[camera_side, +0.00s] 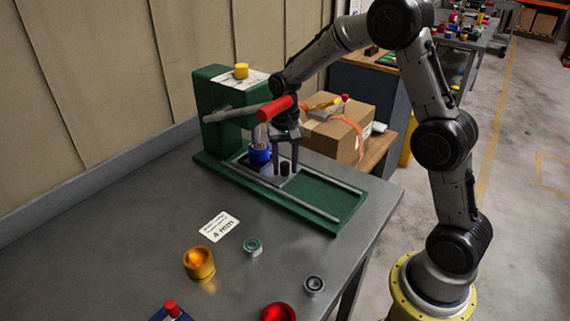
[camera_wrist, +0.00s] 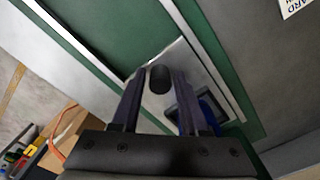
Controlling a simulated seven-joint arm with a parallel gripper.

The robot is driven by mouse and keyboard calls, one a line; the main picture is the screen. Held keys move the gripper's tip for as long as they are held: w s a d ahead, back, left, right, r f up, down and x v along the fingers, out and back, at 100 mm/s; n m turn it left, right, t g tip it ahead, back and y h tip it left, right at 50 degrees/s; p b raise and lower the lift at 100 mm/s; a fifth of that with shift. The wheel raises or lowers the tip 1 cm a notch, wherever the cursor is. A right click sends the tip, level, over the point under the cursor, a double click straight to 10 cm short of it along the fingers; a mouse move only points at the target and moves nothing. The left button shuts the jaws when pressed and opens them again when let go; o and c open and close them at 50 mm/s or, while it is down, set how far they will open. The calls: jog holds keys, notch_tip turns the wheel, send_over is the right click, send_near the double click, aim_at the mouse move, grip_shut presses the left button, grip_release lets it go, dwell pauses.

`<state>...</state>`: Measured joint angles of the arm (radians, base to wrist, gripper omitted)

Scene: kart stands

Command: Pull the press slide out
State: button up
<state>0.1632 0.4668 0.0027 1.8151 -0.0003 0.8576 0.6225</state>
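The green press (camera_side: 212,100) stands on the table, with a lever that ends in a red handle (camera_side: 275,109). Its grey slide plate (camera_side: 268,178) lies between two rails at the press end of the green base and carries a black knob (camera_side: 285,168). A blue part (camera_side: 259,154) sits on the slide beside the knob, under the press. My gripper (camera_side: 285,171) points down over the slide, its two fingers apart on either side of the knob. In the wrist view the knob (camera_wrist: 160,79) shows between the fingertips, with the blue part (camera_wrist: 209,108) partly hidden behind a finger.
The green bed (camera_side: 325,197) between the rails is empty toward the table edge. The red handle is close to my wrist. A gold cup (camera_side: 199,263), a green ring (camera_side: 253,246), a grey ring (camera_side: 314,285) and a "4 mm" card (camera_side: 219,226) lie in front. A cardboard box (camera_side: 338,135) stands behind.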

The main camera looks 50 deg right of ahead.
grip_shut()
jog(key=shift+r, duration=0.1)
dwell(1.0)
